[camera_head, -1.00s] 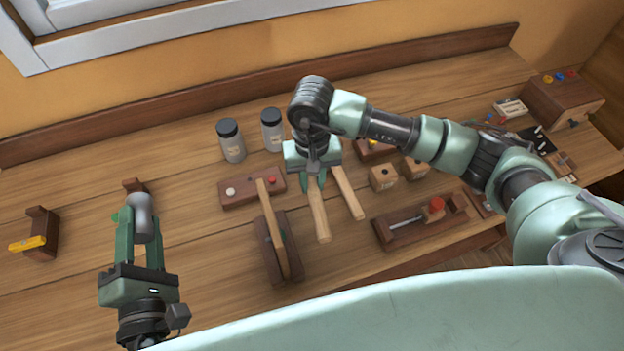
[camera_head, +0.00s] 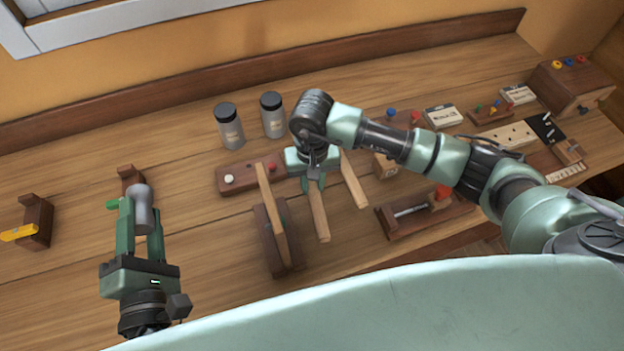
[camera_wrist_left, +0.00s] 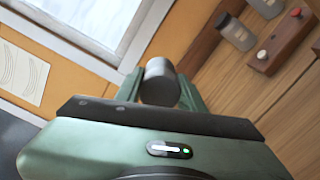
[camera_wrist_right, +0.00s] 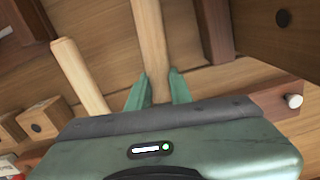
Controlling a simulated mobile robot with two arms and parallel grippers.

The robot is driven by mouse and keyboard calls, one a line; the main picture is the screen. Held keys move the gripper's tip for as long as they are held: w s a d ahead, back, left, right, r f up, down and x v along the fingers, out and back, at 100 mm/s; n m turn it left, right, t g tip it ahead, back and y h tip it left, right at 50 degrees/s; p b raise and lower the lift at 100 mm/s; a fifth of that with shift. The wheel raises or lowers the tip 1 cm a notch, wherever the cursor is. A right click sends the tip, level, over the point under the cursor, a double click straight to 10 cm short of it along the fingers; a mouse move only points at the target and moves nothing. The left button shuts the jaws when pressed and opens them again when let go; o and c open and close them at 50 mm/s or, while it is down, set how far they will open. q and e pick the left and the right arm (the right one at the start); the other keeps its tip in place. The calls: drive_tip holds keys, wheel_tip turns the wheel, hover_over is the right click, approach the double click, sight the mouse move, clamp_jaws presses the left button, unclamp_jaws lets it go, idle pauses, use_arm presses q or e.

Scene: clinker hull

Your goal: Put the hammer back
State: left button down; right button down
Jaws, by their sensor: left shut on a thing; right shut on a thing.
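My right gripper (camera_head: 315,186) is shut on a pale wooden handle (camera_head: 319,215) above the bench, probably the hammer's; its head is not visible. In the right wrist view both fingers (camera_wrist_right: 153,90) flank this handle (camera_wrist_right: 150,40). A second similar handle (camera_head: 354,181) is just right of it, its far end hidden by my arm. My left gripper (camera_head: 140,215) is shut on a grey metal cylinder (camera_head: 142,208), which also shows between its fingers in the left wrist view (camera_wrist_left: 159,84). I cannot tell what tool the cylinder belongs to.
A dark wooden block (camera_head: 290,245) with an upright pale strip (camera_head: 272,215) stands left of the held handle. Behind are two jars (camera_head: 229,128) and a dark strip with knobs (camera_head: 238,179). A clamp-like tool (camera_head: 410,212) lies right. Open bench (camera_head: 70,285) is at left.

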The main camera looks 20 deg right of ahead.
use_arm(q)
drive_tip(key=shift+w+r, duration=0.1)
drive_tip(key=shift+w, duration=0.05)
use_arm(e)
drive_tip(key=shift+w+a, duration=0.1)
drive_tip(key=shift+w, duration=0.05)
use_arm(q)
drive_tip(key=shift+f, duration=0.2)
use_arm(e)
drive_tip(key=shift+f, duration=0.15)
use_arm(q)
drive_tip(key=shift+f+b, duration=0.35)
drive_tip(key=shift+b, duration=0.15)
use_arm(e)
drive_tip(key=shift+f, duration=0.3)
use_arm(q)
drive_tip(key=shift+r, duration=0.1)
use_arm(e)
drive_tip(key=c, duration=1.4)
unclamp_jaws()
drive_tip(key=shift+r, duration=0.1)
drive_tip(key=shift+o, duration=1.1)
